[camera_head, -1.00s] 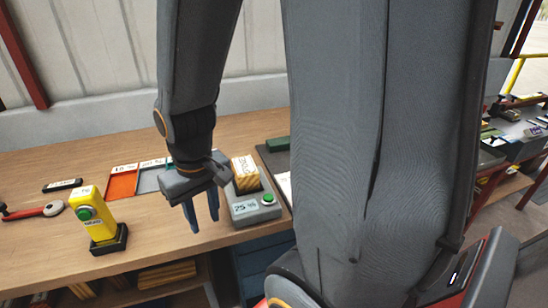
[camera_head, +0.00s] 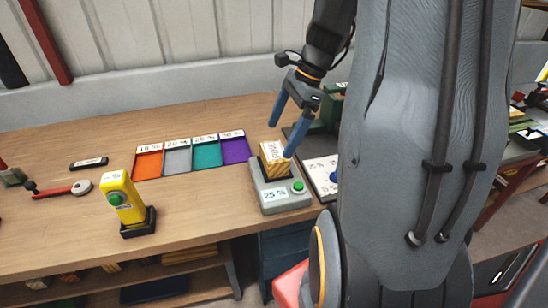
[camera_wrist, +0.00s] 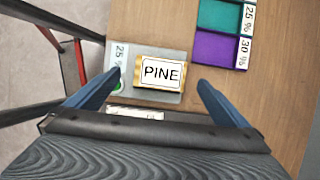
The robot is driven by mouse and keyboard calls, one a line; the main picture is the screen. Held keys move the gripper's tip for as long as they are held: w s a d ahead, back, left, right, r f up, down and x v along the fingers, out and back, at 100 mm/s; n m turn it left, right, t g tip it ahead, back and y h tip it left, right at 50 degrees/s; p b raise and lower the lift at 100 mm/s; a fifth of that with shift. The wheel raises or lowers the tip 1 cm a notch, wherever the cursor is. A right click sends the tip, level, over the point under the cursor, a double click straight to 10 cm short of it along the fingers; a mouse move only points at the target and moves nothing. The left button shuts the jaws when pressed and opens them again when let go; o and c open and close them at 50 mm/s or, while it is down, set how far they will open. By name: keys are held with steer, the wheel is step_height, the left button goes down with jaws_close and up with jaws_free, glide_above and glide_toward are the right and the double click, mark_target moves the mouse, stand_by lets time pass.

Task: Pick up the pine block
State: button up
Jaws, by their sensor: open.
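The pine block (camera_head: 274,163) is a light wooden block with a white label. It sits in the dark cradle of a grey device (camera_head: 272,197) with a green button and a "25 %" tag. In the wrist view the pine block (camera_wrist: 159,73) shows its "PINE" label from above. My gripper (camera_head: 283,140) is open and empty, with blue fingers just above the block.
Four trays, orange (camera_head: 148,163), grey (camera_head: 177,158), teal (camera_head: 207,153) and purple (camera_head: 235,150), lie left of the device. A yellow handheld meter (camera_head: 122,196) stands in a black base. A red-handled tool (camera_head: 66,190) lies at the left. The wooden bench front is mostly clear.

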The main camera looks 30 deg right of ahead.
mark_target(275, 151)
steer(key=x, duration=0.2)
steer(key=shift+a+f, duration=0.1)
steer(key=shift+f, duration=0.15)
steer(key=shift+d+p+x, duration=0.15)
steer(key=shift+p+x, duration=0.3)
steer(key=shift+x, duration=0.8)
steer(key=shift+d+p+x, duration=0.15)
steer(key=shift+p+x, duration=0.25)
steer(key=shift+x, duration=0.85)
steer(key=shift+f, duration=0.1)
steer(key=c, duration=1.3)
